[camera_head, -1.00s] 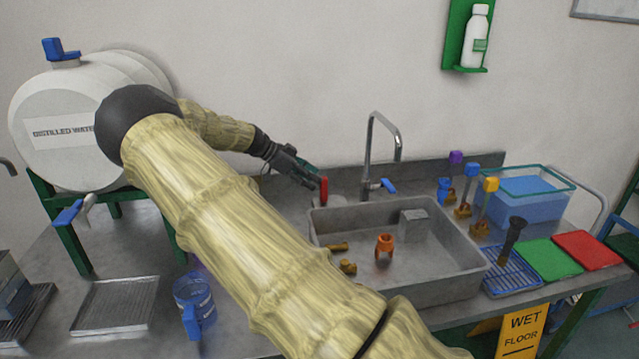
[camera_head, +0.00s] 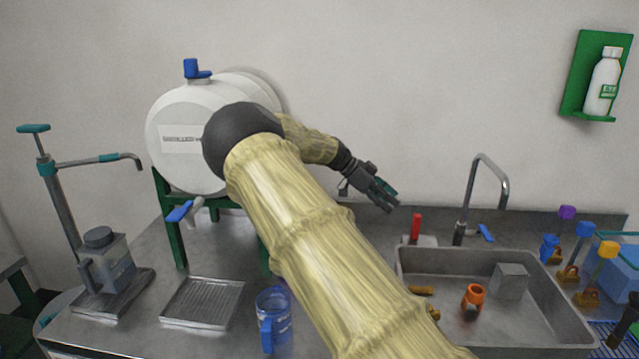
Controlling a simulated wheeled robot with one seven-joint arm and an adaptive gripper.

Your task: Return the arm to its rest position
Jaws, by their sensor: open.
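My arm crosses the middle of the view in a pale yellow ribbed sleeve, rising from the bottom right to a dark joint in front of the distilled water tank (camera_head: 182,110). From there it bends down to the right. My gripper (camera_head: 388,203) is dark, with a green part near its tip. It is open, with nothing visible in it, above the counter left of the tap (camera_head: 487,190). It is above and left of a red upright object (camera_head: 415,228), apart from it in the picture.
The sink (camera_head: 460,262) holds an orange fitting (camera_head: 473,297), brass pieces and a grey block. A blue jug (camera_head: 274,320) stands beside my arm, near a drip tray (camera_head: 202,301). A pump stand (camera_head: 62,205) and a clear canister (camera_head: 108,262) are at left. An eyewash bottle (camera_head: 603,82) hangs at right.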

